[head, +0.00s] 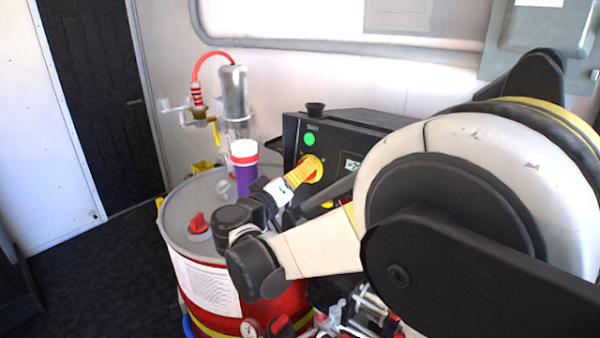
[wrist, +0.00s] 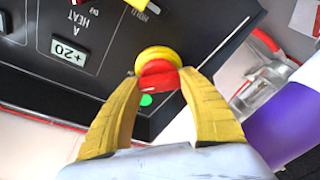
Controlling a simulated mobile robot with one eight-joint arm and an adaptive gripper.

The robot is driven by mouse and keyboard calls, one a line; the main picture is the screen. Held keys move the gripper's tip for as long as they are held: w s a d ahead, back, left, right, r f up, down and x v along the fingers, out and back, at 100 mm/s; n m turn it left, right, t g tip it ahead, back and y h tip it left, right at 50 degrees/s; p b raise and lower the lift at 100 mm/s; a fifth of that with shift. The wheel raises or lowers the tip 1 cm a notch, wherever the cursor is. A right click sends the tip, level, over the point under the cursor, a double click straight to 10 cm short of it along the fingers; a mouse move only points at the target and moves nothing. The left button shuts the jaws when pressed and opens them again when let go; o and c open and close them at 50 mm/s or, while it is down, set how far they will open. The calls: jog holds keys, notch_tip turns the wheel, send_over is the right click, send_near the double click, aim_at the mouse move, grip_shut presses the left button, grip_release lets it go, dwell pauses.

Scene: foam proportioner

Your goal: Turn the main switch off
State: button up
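The main switch is a red knob on a yellow round base on the black control panel; it shows in the wrist view (wrist: 158,74) and partly in the head view (head: 315,169). My gripper (wrist: 160,80) has its two yellow fingers on either side of the red knob. The fingertips appear to touch the knob's sides, with no clear gap. In the head view my gripper (head: 309,167) reaches the panel face, and its fingers hide part of the switch. A green light (head: 309,139) shows above the switch; it also shows between the fingers in the wrist view (wrist: 147,100).
A red drum (head: 240,297) with a grey lid stands left of the panel. A purple bottle (head: 245,178) and a clear pump with a red hose (head: 234,92) are by it, near my wrist. The panel has a "+20" heat display (wrist: 69,52). Dark floor lies free at left.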

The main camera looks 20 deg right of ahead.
jog(key=shift+c, duration=1.3)
jog(key=shift+n, duration=0.4)
jog(key=n+y+p, duration=0.1)
jog(key=n, duration=0.1)
jog(key=shift+r+n+p, duration=0.15)
jog(key=shift+n+p, duration=0.25)
jog(key=n+p, duration=0.1)
jog(key=n, duration=0.1)
jog(key=n+y+p, duration=0.1)
jog(key=n, duration=0.2)
jog(key=shift+n+g+y, duration=0.3)
jog(key=n+g+p, duration=0.1)
jog(key=n+p, duration=0.1)
jog(key=n, duration=0.2)
jog(key=n+g+p, duration=0.1)
jog(key=n, duration=0.3)
jog(key=shift+p, duration=0.4)
jog(key=shift+n+y, duration=0.3)
jog(key=shift+n, duration=0.1)
